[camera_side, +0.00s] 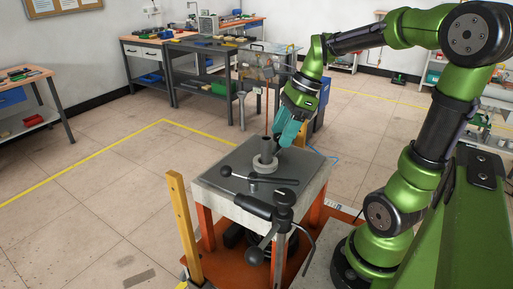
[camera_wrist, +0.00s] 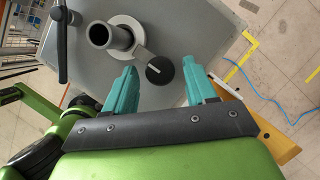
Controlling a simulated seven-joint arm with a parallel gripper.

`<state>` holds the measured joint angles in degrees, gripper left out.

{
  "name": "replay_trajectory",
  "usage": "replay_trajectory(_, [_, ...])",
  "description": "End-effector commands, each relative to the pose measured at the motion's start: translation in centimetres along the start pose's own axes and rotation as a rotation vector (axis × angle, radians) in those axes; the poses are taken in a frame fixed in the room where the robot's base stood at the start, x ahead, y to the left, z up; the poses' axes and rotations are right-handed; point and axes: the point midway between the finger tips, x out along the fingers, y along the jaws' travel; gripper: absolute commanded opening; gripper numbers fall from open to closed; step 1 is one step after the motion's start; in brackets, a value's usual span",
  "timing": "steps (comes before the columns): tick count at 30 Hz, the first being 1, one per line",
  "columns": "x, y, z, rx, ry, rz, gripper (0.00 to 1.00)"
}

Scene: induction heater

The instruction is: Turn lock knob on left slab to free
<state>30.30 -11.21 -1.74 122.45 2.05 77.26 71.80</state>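I cannot tell the height of the tips over the knob. In the side view my gripper (camera_side: 284,139) hangs at the right of the slab (camera_side: 228,176), and the knob is hidden there.
A dark upright tube (camera_side: 266,146) stands in the white ring next to my fingers. A black bar handle (camera_side: 273,180) lies across the slab's front, with a larger black clamp (camera_side: 268,212) at its front edge. A yellow post (camera_side: 183,225) stands at the left. Benches are far back.

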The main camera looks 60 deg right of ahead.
Motion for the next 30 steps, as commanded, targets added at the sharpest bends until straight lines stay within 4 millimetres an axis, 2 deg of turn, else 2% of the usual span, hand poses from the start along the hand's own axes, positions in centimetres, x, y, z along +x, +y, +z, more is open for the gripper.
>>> replay_trajectory(1, [-0.02, 0.00, 0.00, 0.000, 0.000, 0.000, 0.47])
replay_trajectory(2, [-0.02, 0.00, 0.00, 0.000, 0.000, 0.000, 0.43])
replay_trajectory(9, [-0.04, 0.00, -0.01, 0.000, 0.000, 0.000, 0.06])
replay_trajectory(20, [-0.04, -0.06, 0.00, -0.053, 0.000, 0.023, 0.05])
replay_trajectory(30, [-0.03, -0.29, 0.06, -0.284, 0.000, 0.120, 0.05])
